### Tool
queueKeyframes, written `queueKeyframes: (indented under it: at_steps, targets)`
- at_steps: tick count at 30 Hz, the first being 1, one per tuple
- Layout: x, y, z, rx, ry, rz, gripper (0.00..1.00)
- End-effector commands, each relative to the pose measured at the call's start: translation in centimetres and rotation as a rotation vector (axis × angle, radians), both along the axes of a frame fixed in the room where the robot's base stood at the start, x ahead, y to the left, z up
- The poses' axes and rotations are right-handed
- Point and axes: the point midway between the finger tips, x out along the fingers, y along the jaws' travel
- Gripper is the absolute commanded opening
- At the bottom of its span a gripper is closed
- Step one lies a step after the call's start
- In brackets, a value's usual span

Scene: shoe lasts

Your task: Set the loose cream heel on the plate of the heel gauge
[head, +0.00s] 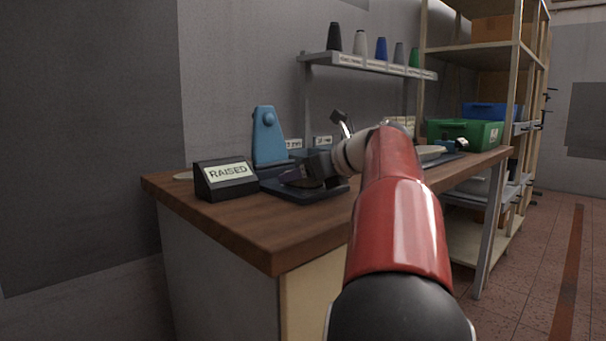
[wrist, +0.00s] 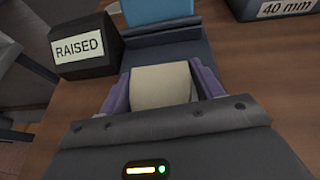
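The cream heel (wrist: 161,86) sits between the two purple fingers of my gripper (wrist: 163,88) in the wrist view, with a finger against each side. The heel gauge has a blue upright (head: 267,138) and a dark plate (head: 308,194) in front of it. In the wrist view the plate (wrist: 170,48) lies beyond and below the heel, with the blue upright (wrist: 158,9) behind. In the head view my gripper (head: 308,177) is low over the plate and the heel is hidden. I cannot tell whether the heel touches the plate.
A black block marked RAISED (head: 226,180) stands left of the gauge on the wooden bench (head: 240,222). A 40 mm label block (wrist: 277,9) is at the back right. A green crate (head: 465,133) stands farther right. A wall shelf (head: 370,65) holds several cones.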

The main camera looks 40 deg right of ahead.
Motion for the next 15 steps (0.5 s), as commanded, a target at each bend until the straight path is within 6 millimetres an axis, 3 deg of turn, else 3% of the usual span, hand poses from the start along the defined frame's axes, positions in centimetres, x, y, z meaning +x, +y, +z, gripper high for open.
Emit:
queueKeyframes:
  at_steps: [3, 15]
  targets:
    - [0.01, 0.00, 0.03, 0.000, 0.000, 0.000, 0.81]
    - [-0.57, -0.14, 0.67, -0.002, 0.000, -0.001, 0.81]
